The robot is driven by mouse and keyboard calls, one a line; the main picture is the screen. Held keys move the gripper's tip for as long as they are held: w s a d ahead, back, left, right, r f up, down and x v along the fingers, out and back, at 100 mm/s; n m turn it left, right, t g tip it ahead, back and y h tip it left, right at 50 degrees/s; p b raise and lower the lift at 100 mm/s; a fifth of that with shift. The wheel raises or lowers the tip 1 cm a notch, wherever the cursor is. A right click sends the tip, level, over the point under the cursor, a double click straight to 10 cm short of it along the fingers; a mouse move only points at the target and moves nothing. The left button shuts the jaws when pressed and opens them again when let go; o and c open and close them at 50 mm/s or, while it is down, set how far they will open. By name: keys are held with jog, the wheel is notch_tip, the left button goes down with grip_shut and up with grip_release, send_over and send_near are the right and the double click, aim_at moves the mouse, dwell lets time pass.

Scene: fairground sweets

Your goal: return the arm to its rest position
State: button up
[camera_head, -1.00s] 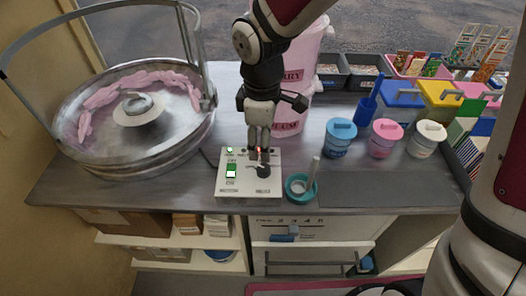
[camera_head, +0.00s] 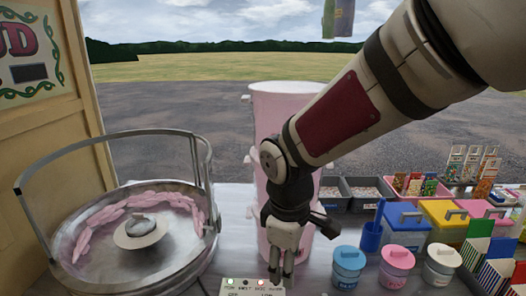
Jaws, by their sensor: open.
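My gripper (camera_head: 281,270) hangs at the lower middle with its fingers pointing down. It is in front of a tall pink bin and above the back part of a white control box (camera_head: 240,289). The fingers are open and I see nothing between them. My arm reaches in from the upper right, bent at the wrist. The lower part of the control box is cut off by the picture's bottom edge. Small lights, green, red and white, show along its top edge.
A steel candyfloss bowl (camera_head: 165,262) with pink floss stands at left under a hoop handle. The pink bin (camera_head: 262,120) stands close behind my gripper. Blue (camera_head: 347,268), pink (camera_head: 396,268) and white (camera_head: 441,266) lidded pots stand at right. Colourful boxes and grey trays (camera_head: 368,187) stand behind them.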

jog(key=s+d+r+m+t, duration=0.3)
jog(key=s+d+r+m, duration=0.8)
jog(key=s+d+m, duration=0.2)
jog(key=shift+s+d+r+t+y, duration=0.15)
jog(key=shift+s+d+t+y, duration=0.2)
jog(key=shift+s+d, duration=0.5)
jog(key=shift+s+a, duration=0.15)
